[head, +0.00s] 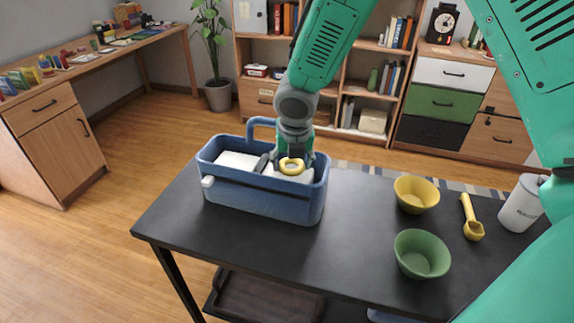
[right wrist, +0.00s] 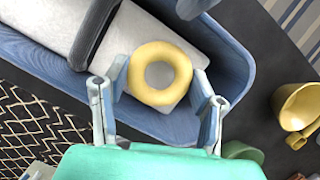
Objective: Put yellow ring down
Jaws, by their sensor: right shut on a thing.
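My right gripper (head: 292,162) reaches down from above and is over the right part of the blue caddy (head: 265,204) on the black table. It is shut on the yellow ring (head: 291,172). In the right wrist view the ring (right wrist: 160,98) lies between the two fingers, its hole facing the camera. White contents and a dark bar of the caddy show beneath it. Whether the ring touches them cannot be told. My left gripper is not in view.
A yellow bowl (head: 416,194), a green bowl (head: 422,254), a yellow scoop (head: 472,222) and a white canister (head: 521,204) stand on the table's right side. The black tabletop (head: 340,240) is bare between the caddy and the bowls.

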